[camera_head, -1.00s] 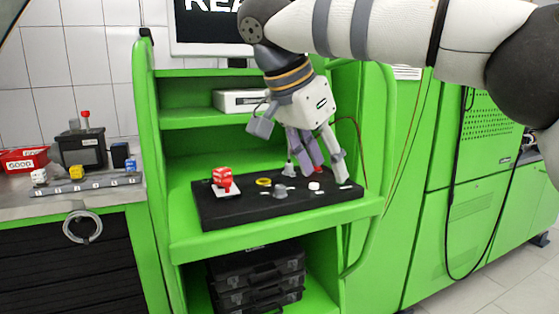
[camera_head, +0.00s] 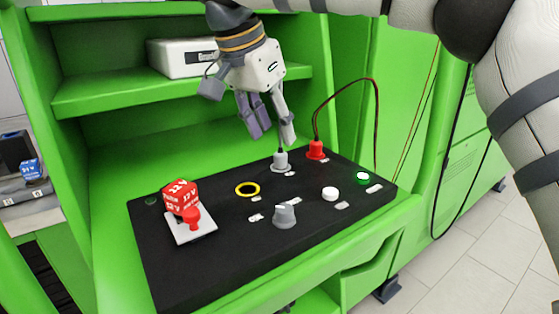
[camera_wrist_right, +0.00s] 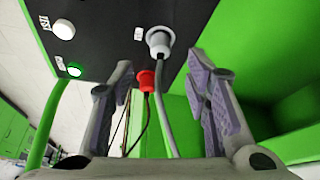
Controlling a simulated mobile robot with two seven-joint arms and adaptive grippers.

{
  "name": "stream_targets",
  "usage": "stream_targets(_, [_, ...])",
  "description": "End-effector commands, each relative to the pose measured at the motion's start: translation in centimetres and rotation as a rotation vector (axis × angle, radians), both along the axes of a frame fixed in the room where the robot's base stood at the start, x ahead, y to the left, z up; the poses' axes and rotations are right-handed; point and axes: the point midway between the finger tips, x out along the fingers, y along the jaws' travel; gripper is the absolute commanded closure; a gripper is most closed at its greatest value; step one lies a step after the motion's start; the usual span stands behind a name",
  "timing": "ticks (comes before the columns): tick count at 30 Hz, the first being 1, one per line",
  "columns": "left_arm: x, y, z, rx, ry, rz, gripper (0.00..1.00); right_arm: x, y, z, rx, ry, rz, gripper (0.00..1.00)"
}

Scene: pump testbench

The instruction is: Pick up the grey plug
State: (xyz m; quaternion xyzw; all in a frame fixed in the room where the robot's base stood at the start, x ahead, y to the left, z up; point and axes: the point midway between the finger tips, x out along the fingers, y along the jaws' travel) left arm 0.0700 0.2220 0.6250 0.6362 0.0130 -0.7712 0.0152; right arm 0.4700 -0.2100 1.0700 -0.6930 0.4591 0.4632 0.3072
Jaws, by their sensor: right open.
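The grey plug (camera_head: 280,160) stands upright at the back of the black panel, with a cable rising from its top. In the right wrist view the grey plug (camera_wrist_right: 159,42) and its grey cable show ahead, between the fingertips in the picture. My right gripper (camera_head: 272,138) is open and empty, pointing down just above the grey plug in the head view. It also shows in the right wrist view (camera_wrist_right: 158,72), its fingers spread either side of the cable. No contact with the plug can be seen. My left gripper is not in view.
A red plug (camera_head: 316,150) with a looping cable stands right of the grey one. The black panel (camera_head: 165,262) also carries a red switch block (camera_head: 181,196), yellow ring (camera_head: 247,189), grey knob (camera_head: 284,216), white button (camera_head: 330,194) and lit green button (camera_head: 362,178). A green shelf (camera_head: 160,93) is behind.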

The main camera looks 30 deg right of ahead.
Motion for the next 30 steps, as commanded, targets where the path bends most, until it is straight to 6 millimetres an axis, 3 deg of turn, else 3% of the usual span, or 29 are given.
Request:
stream_targets(7, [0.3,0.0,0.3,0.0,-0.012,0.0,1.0,0.4,-1.4,-4.2,0.0,0.001,0.0,0.56])
stream_targets(15, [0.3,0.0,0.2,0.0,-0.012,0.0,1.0,0.5,-1.6,-4.8,-0.001,-0.002,-0.001,0.56])
stream_targets(21, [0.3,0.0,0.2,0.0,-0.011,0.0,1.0,0.5,-1.6,-4.8,0.0,-0.002,-0.001,1.0])
stream_targets(30, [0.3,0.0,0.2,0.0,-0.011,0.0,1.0,0.5,-1.6,-4.7,0.0,-0.002,-0.001,1.0])
